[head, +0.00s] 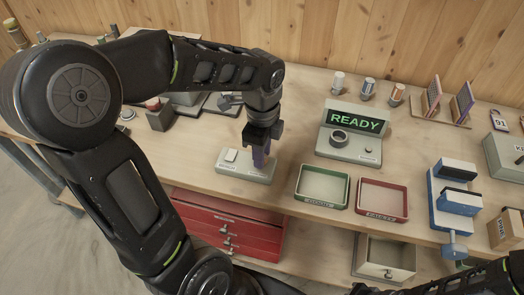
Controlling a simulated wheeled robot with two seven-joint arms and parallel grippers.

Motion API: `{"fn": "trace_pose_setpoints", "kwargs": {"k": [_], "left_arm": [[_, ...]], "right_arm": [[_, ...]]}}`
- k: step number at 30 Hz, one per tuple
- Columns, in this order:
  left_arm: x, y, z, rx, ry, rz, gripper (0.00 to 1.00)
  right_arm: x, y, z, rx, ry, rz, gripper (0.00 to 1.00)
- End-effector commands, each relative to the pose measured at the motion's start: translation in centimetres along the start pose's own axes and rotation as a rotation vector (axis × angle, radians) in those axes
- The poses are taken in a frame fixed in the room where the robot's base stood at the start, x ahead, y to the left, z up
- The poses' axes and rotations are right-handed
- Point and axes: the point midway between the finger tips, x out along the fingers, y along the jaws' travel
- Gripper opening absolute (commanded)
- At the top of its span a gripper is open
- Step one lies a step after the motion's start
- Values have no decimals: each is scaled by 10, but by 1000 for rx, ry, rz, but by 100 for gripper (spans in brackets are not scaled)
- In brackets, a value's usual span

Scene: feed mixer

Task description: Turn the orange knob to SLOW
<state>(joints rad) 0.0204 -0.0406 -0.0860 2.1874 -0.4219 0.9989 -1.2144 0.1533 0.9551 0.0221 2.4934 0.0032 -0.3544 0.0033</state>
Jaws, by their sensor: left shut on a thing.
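A small pale control box (231,170) stands on the wooden bench, with a white rocker or button (231,155) on its left part. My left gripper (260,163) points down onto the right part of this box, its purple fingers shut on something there. No orange shows; the orange knob appears to be hidden between the fingers, so its pointer and setting cannot be read. The box's front labels are too small to read. My right gripper is not in view; only dark parts of my arm show at the lower right.
A display reading READY (357,121) stands right of the box. A green tray (322,187) and a red tray (382,195) lie in front of it. A blue device (459,200) stands farther right. Red drawers (222,222) sit below the bench. Dark equipment stands left of the box.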

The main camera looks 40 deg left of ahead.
Motion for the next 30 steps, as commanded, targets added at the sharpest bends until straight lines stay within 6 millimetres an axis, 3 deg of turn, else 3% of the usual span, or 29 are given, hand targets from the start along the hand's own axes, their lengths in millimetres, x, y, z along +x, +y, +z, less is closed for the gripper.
{"fn": "trace_pose_setpoints", "kwargs": {"k": [11,12,18,30], "left_arm": [[-1,-1,0,3,1,-4,0],[-1,-1,0,3,1,-3,32],[0,-1,0,3,1,-2,49],[-6,-1,0,3,0,-3,51]], "right_arm": [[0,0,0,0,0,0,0],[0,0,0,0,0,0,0],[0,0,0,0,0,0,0],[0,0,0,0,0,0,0]]}}
